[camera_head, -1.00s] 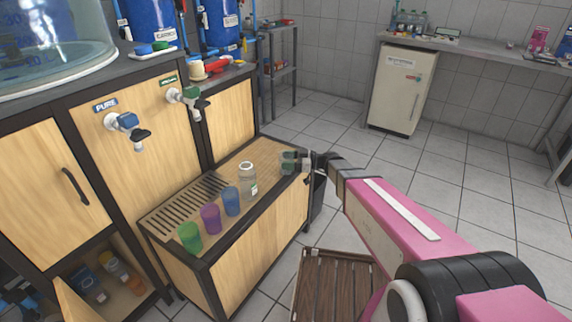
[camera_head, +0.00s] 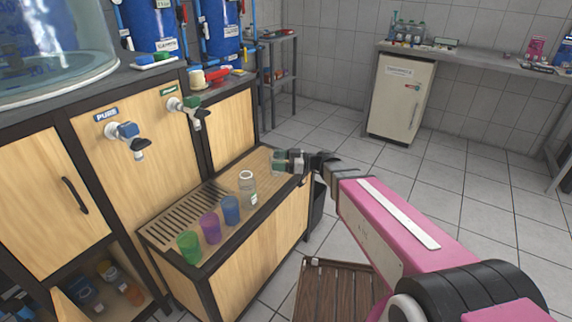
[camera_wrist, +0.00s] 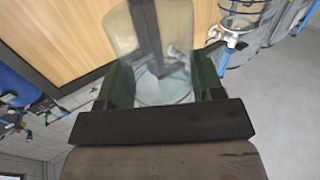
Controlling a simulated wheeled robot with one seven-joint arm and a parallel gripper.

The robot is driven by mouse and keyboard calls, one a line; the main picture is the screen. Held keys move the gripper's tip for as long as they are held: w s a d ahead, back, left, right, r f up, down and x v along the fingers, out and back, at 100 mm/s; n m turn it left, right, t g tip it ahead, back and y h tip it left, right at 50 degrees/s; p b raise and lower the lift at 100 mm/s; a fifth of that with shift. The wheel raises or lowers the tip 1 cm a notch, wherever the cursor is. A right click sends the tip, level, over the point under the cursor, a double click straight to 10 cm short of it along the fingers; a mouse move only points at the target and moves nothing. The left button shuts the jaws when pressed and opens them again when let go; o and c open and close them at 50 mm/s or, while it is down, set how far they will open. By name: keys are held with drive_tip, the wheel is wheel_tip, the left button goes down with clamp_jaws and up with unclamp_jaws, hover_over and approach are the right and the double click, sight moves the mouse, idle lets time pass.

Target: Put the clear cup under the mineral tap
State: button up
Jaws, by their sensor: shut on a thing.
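My gripper (camera_head: 290,161) is shut on the clear cup, over the far right end of the bench. In the wrist view the see-through cup (camera_wrist: 150,75) shows between the two fingers (camera_wrist: 165,88); in the head view the cup is hard to make out against the fingers. The tap with the green handle (camera_head: 186,104) is on the wooden panel, left of and above my gripper, under a small green label (camera_head: 170,90) too small to read. The tap with the blue handle (camera_head: 124,134), labelled PURE, is further left.
A green cup (camera_head: 189,246), a purple cup (camera_head: 210,227), a blue cup (camera_head: 230,209) and a clear bottle (camera_head: 248,187) stand in a row along the bench's front edge. A slotted drain grate (camera_head: 185,215) lies below the taps, its top clear.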

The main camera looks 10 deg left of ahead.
drive_tip(key=s+a+r, duration=0.3)
drive_tip(key=s+r, duration=0.3)
drive_tip(key=r, duration=0.5)
drive_tip(key=w+d+f+m+t+h, duration=0.1)
drive_tip(key=w+d+m+t, duration=0.2)
drive_tip(key=d, duration=1)
drive_tip(key=w+d+f+m+t+h, duration=0.1)
drive_tip(key=d+t, duration=0.4)
drive_tip(key=d, duration=0.9)
drive_tip(key=w+d+f+m+t+h, duration=0.1)
drive_tip(key=w+d+m+t, duration=0.3)
drive_tip(key=d, duration=1)
drive_tip(key=shift+w+m+t, duration=0.3)
drive_tip(key=shift+w+t, duration=0.3)
drive_tip(key=shift+w, duration=0.2)
drive_tip(key=shift+f, duration=0.1)
drive_tip(key=s+a+f+n+g+y, duration=0.1)
drive_tip(key=s+a+n+g, duration=0.2)
drive_tip(key=a, duration=1)
drive_tip(key=s+a+f+n+g+y, duration=0.1)
drive_tip(key=a+g, duration=0.4)
drive_tip(key=a, duration=0.9)
drive_tip(key=s+a+f+n+g+y, duration=0.1)
drive_tip(key=s+a+n+g, duration=0.3)
drive_tip(key=a, duration=1)
drive_tip(key=shift+s+f+n+g, duration=0.3)
drive_tip(key=shift+s+f+g, duration=0.2)
drive_tip(key=shift+s+g, duration=0.1)
